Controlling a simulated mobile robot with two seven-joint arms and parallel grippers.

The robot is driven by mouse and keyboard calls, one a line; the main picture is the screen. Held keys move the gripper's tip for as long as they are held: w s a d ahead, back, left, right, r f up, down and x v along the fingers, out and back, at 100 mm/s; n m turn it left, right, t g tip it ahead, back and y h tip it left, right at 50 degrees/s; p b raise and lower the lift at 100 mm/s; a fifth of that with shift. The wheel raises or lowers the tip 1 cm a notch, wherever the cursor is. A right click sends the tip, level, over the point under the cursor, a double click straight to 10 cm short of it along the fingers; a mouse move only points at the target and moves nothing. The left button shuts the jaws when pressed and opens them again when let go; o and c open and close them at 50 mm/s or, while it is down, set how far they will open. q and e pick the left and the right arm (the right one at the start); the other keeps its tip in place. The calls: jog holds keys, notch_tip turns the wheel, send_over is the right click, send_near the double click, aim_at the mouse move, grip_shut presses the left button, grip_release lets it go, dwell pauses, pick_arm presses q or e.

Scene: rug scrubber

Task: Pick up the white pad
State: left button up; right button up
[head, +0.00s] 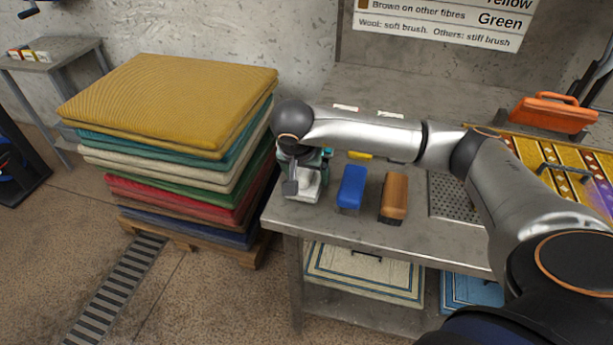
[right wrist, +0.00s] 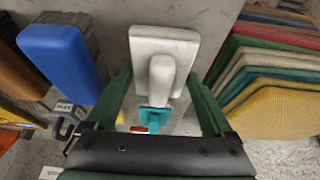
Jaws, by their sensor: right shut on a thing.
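The white pad (head: 308,190) is at the left front corner of the grey metal table, partly hidden by my right gripper (head: 304,175). In the right wrist view the white pad (right wrist: 164,47) shows a flat pale block with a raised handle between the two green fingers. My right gripper is shut on the white pad, which is at or close to the tabletop; I cannot tell if it is lifted. My left gripper is in neither view.
A blue pad (head: 351,187) and a brown brush (head: 394,196) stand to the right on the table (head: 370,233). A yellow item (head: 360,155) and a teal item (right wrist: 155,117) lie behind. A tall stack of folded rugs (head: 170,95) stands close to the left.

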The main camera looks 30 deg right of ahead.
notch_tip(320, 180, up, 3)
jog(key=shift+w+f, duration=0.1)
jog(key=shift+f, duration=0.05)
jog(key=s+d+r, duration=0.2)
jog(key=s+r, duration=0.3)
jog(key=s, duration=0.1)
jog(key=s+d+r+b, duration=0.1)
jog(key=s+d+r, duration=0.1)
jog(key=s+r, duration=0.2)
jog(key=s, duration=0.3)
jog(key=shift+s+d+r+b, duration=0.2)
jog(key=shift+d+r+b, duration=0.1)
jog(key=shift+d+r, duration=0.1)
